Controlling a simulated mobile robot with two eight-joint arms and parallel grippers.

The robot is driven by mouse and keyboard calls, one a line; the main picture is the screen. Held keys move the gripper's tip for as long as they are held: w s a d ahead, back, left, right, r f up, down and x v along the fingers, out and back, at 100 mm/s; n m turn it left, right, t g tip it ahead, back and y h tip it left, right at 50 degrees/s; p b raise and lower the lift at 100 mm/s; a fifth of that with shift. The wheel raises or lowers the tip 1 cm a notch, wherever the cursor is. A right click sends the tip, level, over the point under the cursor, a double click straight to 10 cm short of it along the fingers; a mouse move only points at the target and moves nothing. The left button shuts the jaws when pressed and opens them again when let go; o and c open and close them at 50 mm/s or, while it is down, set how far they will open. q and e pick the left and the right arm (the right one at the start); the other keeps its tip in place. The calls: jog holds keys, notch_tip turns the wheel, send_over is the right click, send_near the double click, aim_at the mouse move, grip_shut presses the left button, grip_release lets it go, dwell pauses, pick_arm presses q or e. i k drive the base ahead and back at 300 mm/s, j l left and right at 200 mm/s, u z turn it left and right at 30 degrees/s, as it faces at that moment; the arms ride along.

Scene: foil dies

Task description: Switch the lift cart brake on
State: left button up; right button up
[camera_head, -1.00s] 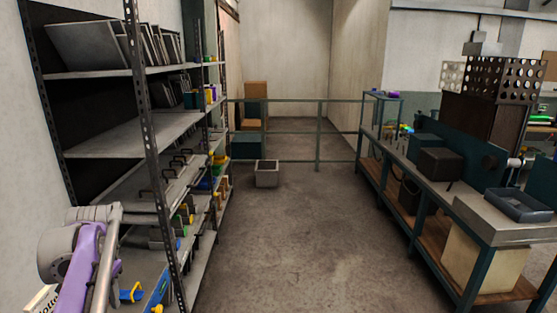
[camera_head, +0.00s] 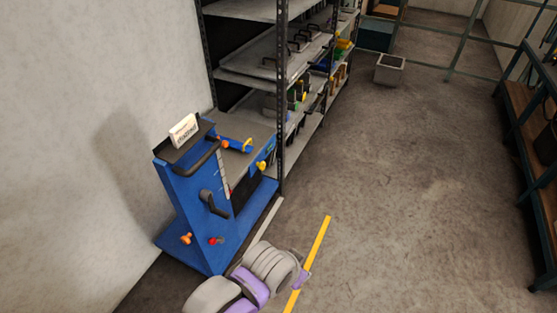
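The blue lift cart (camera_head: 180,205) stands upright on the floor at the left, beside the wall and the near end of the shelf rack. It has a black handle bar (camera_head: 198,160), a black lever (camera_head: 213,203) on its face and a white label card (camera_head: 183,131) on top. Low on the cart are an orange knob (camera_head: 186,238) and a red knob (camera_head: 215,241). Which of these is the brake, and its setting, I cannot tell. Grey and purple links of one of my arms show at the bottom, in front of the cart. Neither gripper is in view.
The shelf rack (camera_head: 281,100) stands just behind the cart. A yellow floor line (camera_head: 318,245) runs to the right of my arm. A grey bin (camera_head: 389,69) stands farther back. A workbench (camera_head: 540,150) is at the right edge. The middle floor is clear.

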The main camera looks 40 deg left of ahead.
aim_at(212, 241)
jog(key=u, duration=1.95)
